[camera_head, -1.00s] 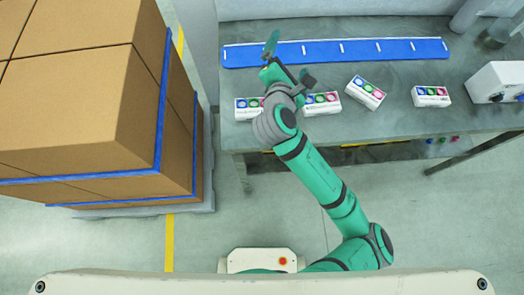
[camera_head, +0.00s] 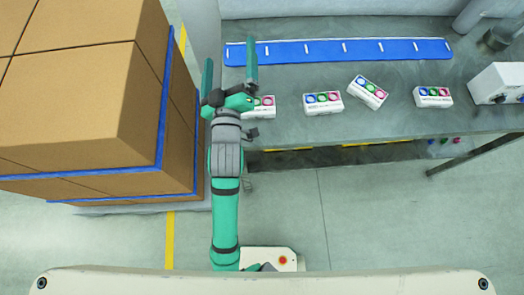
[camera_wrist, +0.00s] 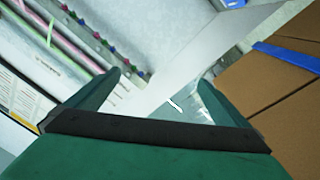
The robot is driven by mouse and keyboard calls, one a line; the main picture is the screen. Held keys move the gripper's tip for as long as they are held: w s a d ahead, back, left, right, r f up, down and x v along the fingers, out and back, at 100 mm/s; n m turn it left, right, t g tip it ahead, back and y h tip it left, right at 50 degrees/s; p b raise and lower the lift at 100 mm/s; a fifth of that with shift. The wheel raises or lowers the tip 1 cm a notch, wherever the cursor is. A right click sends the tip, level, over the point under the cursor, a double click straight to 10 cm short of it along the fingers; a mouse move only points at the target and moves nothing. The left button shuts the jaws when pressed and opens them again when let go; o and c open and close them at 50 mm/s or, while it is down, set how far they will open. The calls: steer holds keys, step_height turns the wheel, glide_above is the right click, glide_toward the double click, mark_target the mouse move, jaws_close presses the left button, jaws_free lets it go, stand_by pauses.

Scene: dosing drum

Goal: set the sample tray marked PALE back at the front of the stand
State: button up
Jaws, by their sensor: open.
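Several white sample trays with coloured round spots stand on the grey bench in the head view: a leftmost one (camera_head: 266,112) partly hidden by my gripper, a second (camera_head: 323,109), a turned third (camera_head: 362,95) and a fourth (camera_head: 433,102) at the right. Their labels are too small to read, so I cannot tell which is marked PALE. My gripper (camera_head: 230,66) is open, at the bench's left end, with its fingers spread and nothing visible between them. The wrist view also shows the open fingers (camera_wrist: 158,82). I cannot make out a stand for certain.
A long blue strip (camera_head: 340,52) with white marks lies along the back of the bench. A white box-shaped device (camera_head: 497,82) stands at the right. Stacked cartons (camera_head: 80,90) with blue edging stand close left of my arm. Bench surface between trays and strip is free.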

steer(key=s+d+f+m+g+h, duration=0.15)
steer(key=s+f+m, duration=0.55)
steer(key=s+f, duration=0.9)
steer(key=s+d+f+g, duration=0.1)
steer(key=s+d, duration=0.2)
steer(key=s, duration=0.6)
steer(key=s+d+f+g+y, duration=0.1)
steer(key=s+d, duration=0.3)
steer(key=s, duration=0.5)
steer(key=shift+s+f, duration=0.2)
steer(key=shift+f, duration=0.5)
steer(key=shift+w, duration=0.15)
